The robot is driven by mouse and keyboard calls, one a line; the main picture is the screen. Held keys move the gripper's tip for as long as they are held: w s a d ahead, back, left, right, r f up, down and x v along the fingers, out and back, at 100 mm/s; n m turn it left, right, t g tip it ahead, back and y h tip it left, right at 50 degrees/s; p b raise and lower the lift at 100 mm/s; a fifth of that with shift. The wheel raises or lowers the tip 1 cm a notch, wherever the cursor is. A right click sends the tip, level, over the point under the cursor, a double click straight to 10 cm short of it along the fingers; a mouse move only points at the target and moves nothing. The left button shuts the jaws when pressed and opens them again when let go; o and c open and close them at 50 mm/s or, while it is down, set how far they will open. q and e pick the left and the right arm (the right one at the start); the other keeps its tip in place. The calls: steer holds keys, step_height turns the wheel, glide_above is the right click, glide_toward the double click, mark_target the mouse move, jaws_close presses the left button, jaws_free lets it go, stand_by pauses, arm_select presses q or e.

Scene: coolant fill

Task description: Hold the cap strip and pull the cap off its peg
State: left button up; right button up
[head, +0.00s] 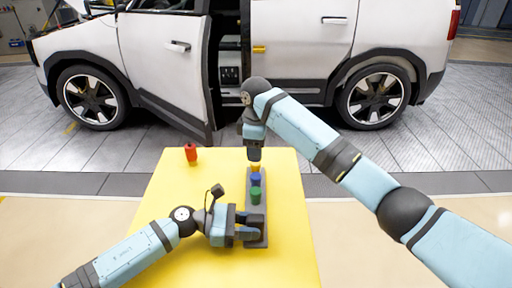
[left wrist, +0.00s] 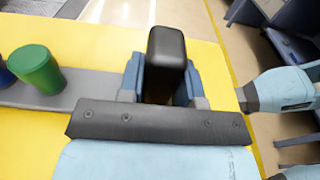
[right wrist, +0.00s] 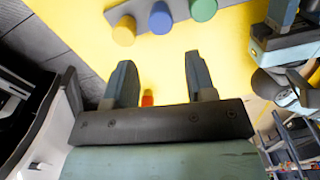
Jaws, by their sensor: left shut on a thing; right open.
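The grey cap strip (head: 257,241) lies on the yellow table, running away from me. It carries a green cap (head: 256,194), a blue cap (head: 257,178) and a yellow-orange cap (head: 255,167) at the far end. My left gripper (head: 250,229) is shut around the dark upright block (left wrist: 166,50) at the strip's near end. The green cap (left wrist: 35,69) stands beside it in the left wrist view. My right gripper (head: 255,156) is open and empty above the far end. In the right wrist view, the yellow-orange cap (right wrist: 124,31) lies beyond its fingers. The pegs are hidden.
A small red object (head: 191,154) stands at the table's far left; it also shows between my right fingers, farther off (right wrist: 148,98). A white car (head: 290,50) with an open door (head: 165,75) stands behind the table. The table's right side is clear.

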mark_target(256, 175)
step_height(256, 175, down, 12)
steer(key=shift+r, duration=0.1)
stand_by(0.4)
steer(key=shift+c, duration=0.5)
steer(key=c, duration=0.6)
steer(key=shift+o, duration=0.9)
steer(key=shift+r, duration=0.45)
steer(key=shift+r, duration=2.35)
steer(key=shift+r, duration=2)
